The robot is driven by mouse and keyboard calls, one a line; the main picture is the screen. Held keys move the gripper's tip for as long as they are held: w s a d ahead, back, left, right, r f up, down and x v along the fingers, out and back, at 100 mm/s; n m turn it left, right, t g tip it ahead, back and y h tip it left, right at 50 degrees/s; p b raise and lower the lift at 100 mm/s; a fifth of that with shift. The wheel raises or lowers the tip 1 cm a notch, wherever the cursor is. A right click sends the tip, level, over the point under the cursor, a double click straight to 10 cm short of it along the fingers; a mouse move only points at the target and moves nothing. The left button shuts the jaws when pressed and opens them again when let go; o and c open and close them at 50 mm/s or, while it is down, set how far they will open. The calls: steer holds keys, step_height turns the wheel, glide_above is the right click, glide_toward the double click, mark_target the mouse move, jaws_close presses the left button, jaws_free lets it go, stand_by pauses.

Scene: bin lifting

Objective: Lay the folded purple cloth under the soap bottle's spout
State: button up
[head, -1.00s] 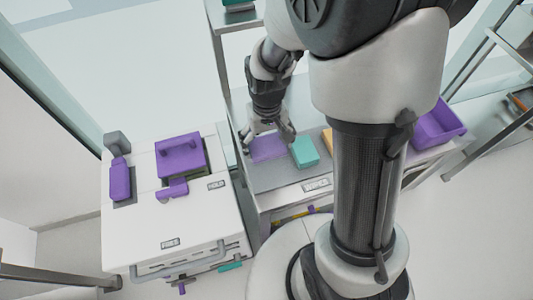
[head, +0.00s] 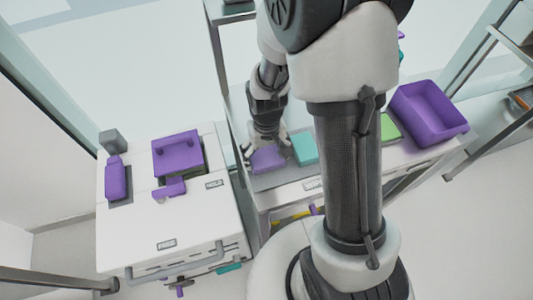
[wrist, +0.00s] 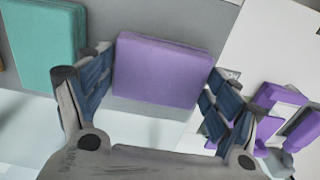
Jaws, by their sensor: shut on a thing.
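The folded purple cloth (head: 268,160) is at the left end of the metal shelf, left of a folded teal cloth (head: 304,147). My gripper (head: 268,142) is over it from above. In the wrist view, the purple cloth (wrist: 165,70) lies between the two finger pads of my gripper (wrist: 163,82), which is shut on it. I cannot tell whether the cloth is clear of the shelf. The teal cloth (wrist: 42,45) shows apart at the upper left. I cannot clearly make out a soap bottle or its spout; my arm hides part of the shelf.
A green folded cloth (head: 390,127) and an empty purple bin (head: 430,92) are further right on the shelf. A white cabinet (head: 205,225) stands at the left, with a purple lid-like piece (head: 178,150) and a purple block (head: 116,182) on top.

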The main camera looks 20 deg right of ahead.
steer(key=o, duration=0.9)
steer(key=shift+o, duration=0.2)
